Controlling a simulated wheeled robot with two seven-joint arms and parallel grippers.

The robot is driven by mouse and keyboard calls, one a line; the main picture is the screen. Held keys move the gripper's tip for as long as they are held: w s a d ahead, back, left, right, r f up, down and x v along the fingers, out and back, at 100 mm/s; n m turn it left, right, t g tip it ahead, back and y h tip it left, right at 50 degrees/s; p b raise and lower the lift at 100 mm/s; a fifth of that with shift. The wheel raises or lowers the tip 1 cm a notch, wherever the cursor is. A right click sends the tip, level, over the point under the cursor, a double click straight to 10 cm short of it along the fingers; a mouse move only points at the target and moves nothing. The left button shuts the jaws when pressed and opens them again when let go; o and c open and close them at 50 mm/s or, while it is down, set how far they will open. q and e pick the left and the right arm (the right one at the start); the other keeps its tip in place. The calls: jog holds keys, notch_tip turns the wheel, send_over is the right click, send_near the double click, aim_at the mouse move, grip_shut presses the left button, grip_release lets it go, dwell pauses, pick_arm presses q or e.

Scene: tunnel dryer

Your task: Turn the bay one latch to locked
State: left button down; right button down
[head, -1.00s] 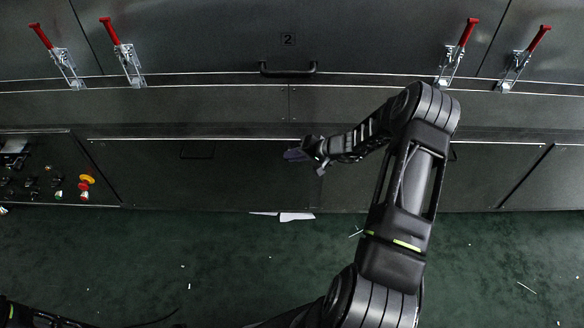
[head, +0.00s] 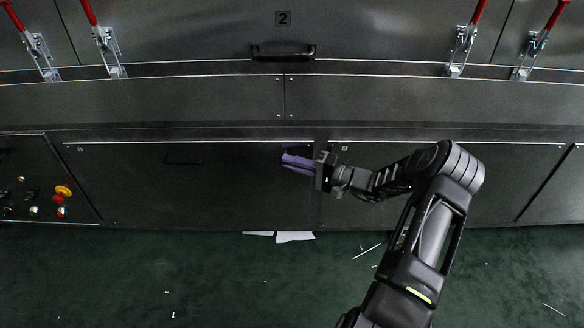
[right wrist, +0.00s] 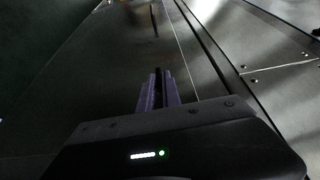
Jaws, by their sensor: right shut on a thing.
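My right gripper (head: 297,162) has purple fingers that point left in the head view. It is in front of the left lower panel (head: 200,190), near that panel's right edge. In the right wrist view its fingers (right wrist: 158,90) are close together, shut on a narrow dark thing, apparently the bay one latch. The fingers hide most of this thing, so I cannot read whether it stands at locked. My left gripper is out of view.
Above are a black bar handle (head: 283,52) under a "2" plate and red-handled toggle clamps (head: 109,50). A control panel with a yellow-topped button (head: 63,191) is at the left. White scraps (head: 295,237) lie on the green floor, which is otherwise mostly clear.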

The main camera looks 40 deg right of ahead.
jog(key=shift+d, duration=0.1)
dwell(0.3)
jog(key=c, duration=1.5)
grip_release()
jog(key=shift+c, duration=0.2)
jog(key=p+v, duration=0.1)
jog(key=v, duration=0.6)
jog(key=shift+s+d+p, duration=0.15)
jog(key=shift+s+p, duration=0.15)
jog(key=shift+f+m, duration=0.15)
jog(key=shift+m, duration=0.15)
